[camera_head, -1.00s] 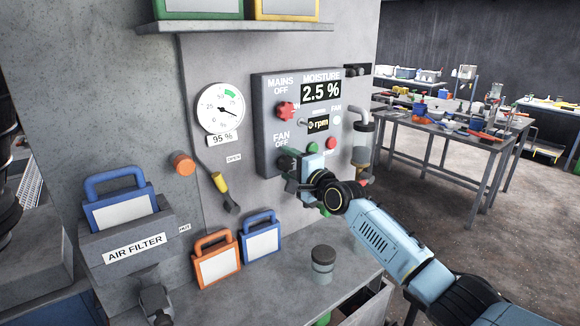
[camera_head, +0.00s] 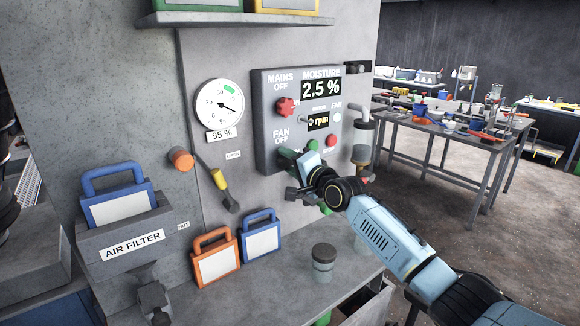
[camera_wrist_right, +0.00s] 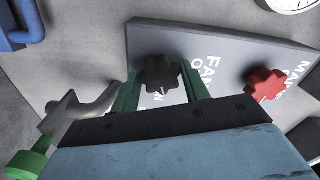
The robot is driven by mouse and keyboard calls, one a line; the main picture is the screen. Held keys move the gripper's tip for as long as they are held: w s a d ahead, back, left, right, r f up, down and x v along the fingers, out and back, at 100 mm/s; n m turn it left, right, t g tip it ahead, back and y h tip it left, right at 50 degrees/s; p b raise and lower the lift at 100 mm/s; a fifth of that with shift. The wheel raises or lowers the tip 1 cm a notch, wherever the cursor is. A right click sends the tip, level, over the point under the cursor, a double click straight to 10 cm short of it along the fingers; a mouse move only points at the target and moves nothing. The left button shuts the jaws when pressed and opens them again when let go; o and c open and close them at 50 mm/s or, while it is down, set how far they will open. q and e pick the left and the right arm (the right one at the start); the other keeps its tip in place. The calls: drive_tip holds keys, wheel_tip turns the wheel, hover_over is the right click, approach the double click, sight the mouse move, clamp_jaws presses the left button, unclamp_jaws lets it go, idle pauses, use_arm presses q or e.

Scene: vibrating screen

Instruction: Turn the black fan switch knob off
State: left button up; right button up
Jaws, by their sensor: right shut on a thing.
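The black fan switch knob (camera_wrist_right: 158,73) is a lobed knob on the grey control panel (camera_head: 262,120), beside the "FAN OFF" lettering. In the right wrist view it sits between the green fingers of my right gripper (camera_wrist_right: 162,88), which is shut on it. In the head view my right gripper (camera_head: 295,168) is at the panel's lower left and largely hides the knob. The knob's exact pointing direction is hard to tell.
A red mains knob (camera_head: 285,107) sits above on the same panel, also in the right wrist view (camera_wrist_right: 265,84). A red button (camera_head: 331,141) and pipe fitting (camera_head: 362,140) lie to the right. Orange (camera_head: 215,260) and blue (camera_head: 262,238) framed filters and a jar (camera_head: 323,262) stand below.

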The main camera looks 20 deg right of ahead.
drive_tip(key=n+b, duration=0.1)
drive_tip(key=n, duration=0.2)
drive_tip(key=shift+f+n, duration=0.1)
drive_tip(key=shift+n, duration=0.3)
drive_tip(key=n, duration=0.3)
drive_tip(key=shift+n+b, duration=0.3)
drive_tip(key=shift+b, duration=0.05)
drive_tip(key=n, duration=0.2)
drive_tip(key=shift+n, duration=0.3)
drive_tip(key=shift+n+p, duration=0.3)
drive_tip(key=shift+n, duration=1.7)
drive_tip(key=o, duration=0.9)
drive_tip(key=shift+o, duration=0.2)
drive_tip(key=b+v, duration=0.1)
drive_tip(key=v, duration=1.2)
drive_tip(key=shift+s, duration=0.2)
